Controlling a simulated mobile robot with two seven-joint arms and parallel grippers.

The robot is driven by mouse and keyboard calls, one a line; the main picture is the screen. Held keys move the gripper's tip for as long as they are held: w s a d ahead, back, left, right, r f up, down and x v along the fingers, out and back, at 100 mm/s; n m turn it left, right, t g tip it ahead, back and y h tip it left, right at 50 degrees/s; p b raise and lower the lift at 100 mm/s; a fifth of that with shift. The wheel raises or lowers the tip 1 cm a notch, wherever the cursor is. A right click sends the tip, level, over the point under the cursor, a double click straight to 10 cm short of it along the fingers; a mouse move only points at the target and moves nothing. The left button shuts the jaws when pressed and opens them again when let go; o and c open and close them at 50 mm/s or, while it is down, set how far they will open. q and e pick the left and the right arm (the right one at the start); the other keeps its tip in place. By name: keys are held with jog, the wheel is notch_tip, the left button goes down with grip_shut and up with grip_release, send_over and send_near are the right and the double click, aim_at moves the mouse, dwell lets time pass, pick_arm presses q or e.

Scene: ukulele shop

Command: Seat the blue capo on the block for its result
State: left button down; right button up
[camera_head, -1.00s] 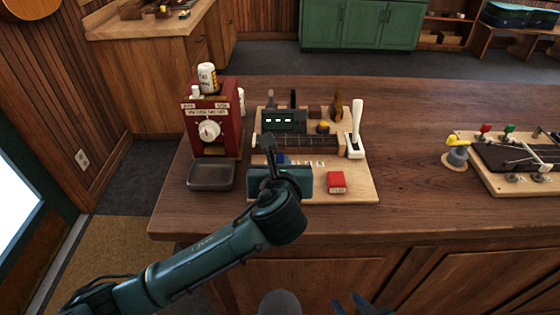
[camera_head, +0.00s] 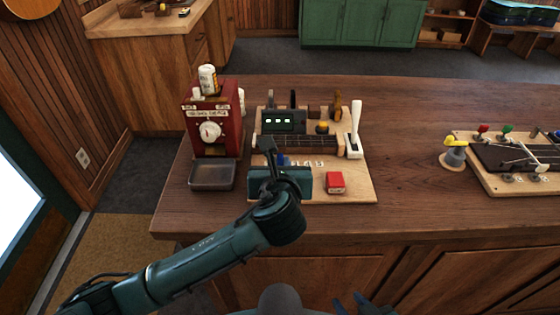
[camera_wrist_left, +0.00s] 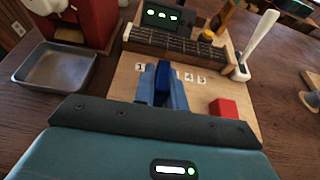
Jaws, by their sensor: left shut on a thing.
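The blue capo (camera_wrist_left: 161,80) is upright between the fingers of my left gripper (camera_wrist_left: 161,86), which is shut on it. In the head view, the capo (camera_head: 282,160) shows as a small blue patch beside my left gripper (camera_head: 273,160). The block (camera_wrist_left: 178,45), with a dark fretboard strip, lies just beyond the capo. It also shows in the head view (camera_head: 300,142), behind a row of number labels. The capo appears on the near side of the block, apart from it. My right gripper (camera_head: 351,303) is only partly visible at the bottom edge.
A dark display (camera_head: 284,121) with lit green marks stands behind the block. A white lever (camera_head: 355,125) rises at its right, and a red box (camera_head: 335,182) sits front right. A red machine (camera_head: 212,125) and grey tray (camera_head: 213,174) stand left.

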pick_arm(q)
jog(key=shift+f, duration=0.15)
dwell(0.3)
jog(key=shift+f, duration=0.45)
jog(key=c, duration=1.7)
grip_release()
jog(key=shift+p+v, duration=0.4)
jog(key=shift+v, duration=5.1)
